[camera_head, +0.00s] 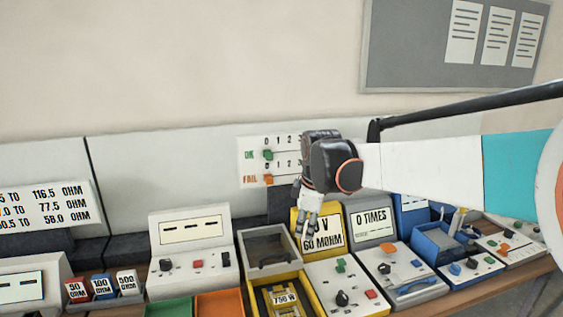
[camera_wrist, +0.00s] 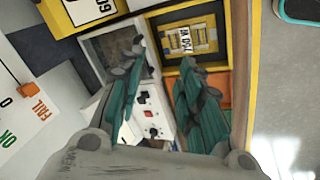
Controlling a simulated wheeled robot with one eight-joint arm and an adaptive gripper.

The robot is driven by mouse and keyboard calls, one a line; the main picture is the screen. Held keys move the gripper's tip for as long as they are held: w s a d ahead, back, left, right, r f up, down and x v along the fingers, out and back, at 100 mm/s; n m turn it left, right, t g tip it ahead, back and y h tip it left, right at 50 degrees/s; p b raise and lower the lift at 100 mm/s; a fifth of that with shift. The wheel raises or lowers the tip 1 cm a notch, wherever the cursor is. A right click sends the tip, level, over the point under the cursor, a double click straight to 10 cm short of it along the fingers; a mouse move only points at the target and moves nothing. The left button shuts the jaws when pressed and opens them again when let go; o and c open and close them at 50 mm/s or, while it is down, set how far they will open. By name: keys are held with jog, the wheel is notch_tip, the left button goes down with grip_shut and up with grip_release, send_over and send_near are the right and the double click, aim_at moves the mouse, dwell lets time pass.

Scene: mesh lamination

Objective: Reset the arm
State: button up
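My gripper (camera_head: 308,210) hangs fingers down in the head view, above the bench and in front of the yellow "60 MOHM" meter. It is at the end of my white arm, which reaches in from the right. In the wrist view my gripper (camera_wrist: 160,95) has its two green-padded fingers spread apart. Nothing is between the fingers. Below them lie an open grey box (camera_wrist: 105,50) and a yellow-framed tray (camera_wrist: 218,68) holding a yellow "750 W" part (camera_wrist: 190,40).
The yellow meter (camera_head: 319,243), a "0 TIMES" unit (camera_head: 371,221) and a white meter (camera_head: 192,232) stand along the bench. Green (camera_head: 170,309) and orange (camera_head: 218,304) trays lie in front. An OK/FAIL counter board (camera_head: 262,175) is on the back panel, beside my wrist.

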jog(key=s+d+f+m+t+b, duration=0.1)
jog(key=s+d+m, duration=0.3)
jog(key=s, duration=0.6)
jog(key=s+d+f+m+t+b, duration=0.1)
jog(key=s+d+f+m, duration=0.2)
jog(key=s, duration=0.7)
jog(key=s+d+f+m+t+b, duration=0.1)
jog(key=s+d+f+m, duration=0.2)
jog(key=s+d+m, duration=0.3)
jog(key=s+m, duration=0.2)
jog(key=s, duration=0.1)
jog(key=shift+s+d+t+h+b, duration=0.25)
jog(key=shift+s+t+h+b, duration=0.05)
jog(key=shift+s+h+b, duration=0.1)
